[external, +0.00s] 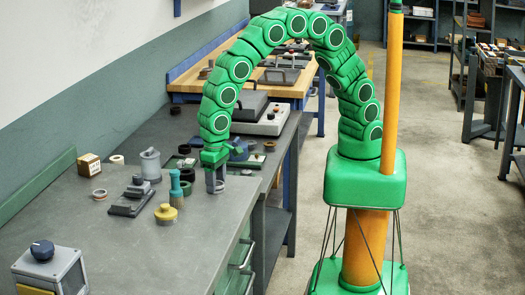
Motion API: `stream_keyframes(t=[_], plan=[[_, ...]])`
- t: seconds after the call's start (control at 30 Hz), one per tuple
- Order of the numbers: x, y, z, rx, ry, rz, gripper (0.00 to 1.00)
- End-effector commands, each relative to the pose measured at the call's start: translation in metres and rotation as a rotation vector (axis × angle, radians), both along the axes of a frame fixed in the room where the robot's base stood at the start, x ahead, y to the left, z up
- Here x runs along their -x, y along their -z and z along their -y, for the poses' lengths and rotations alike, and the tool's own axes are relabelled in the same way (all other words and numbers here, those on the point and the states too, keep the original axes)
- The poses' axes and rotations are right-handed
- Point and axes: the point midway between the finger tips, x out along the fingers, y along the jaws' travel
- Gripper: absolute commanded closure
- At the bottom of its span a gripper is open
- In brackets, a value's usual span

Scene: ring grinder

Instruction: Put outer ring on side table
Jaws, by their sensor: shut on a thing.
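My gripper (215,185) points down at the right part of the near grey bench (120,245), its grey fingertips at or just above the top. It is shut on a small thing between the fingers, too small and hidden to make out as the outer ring. A pale ring (99,194) lies flat on the bench at the left. Another pale ring (117,159) lies behind it. I cannot tell if either is the outer ring. A wooden-topped table with blue legs (185,84) stands at the back; I cannot tell which surface is the side table.
A teal brush-like thing (176,184), a yellow knob-like piece (166,214), a dark block fixture (131,200) and a grey canister (150,165) stand left of my gripper. The bench's front-left middle is clear.

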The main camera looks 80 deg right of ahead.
Motion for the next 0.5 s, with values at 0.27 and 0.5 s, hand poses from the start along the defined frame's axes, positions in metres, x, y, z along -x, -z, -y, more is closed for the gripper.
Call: stream_keyframes(t=[0.27, 0.5], plan=[[0.0, 0.0, 0.0, 0.0, 0.0, 0.0, 0.85], [-0.001, -0.01, 0.0, -0.001, -0.001, 0.002, 0.85]])
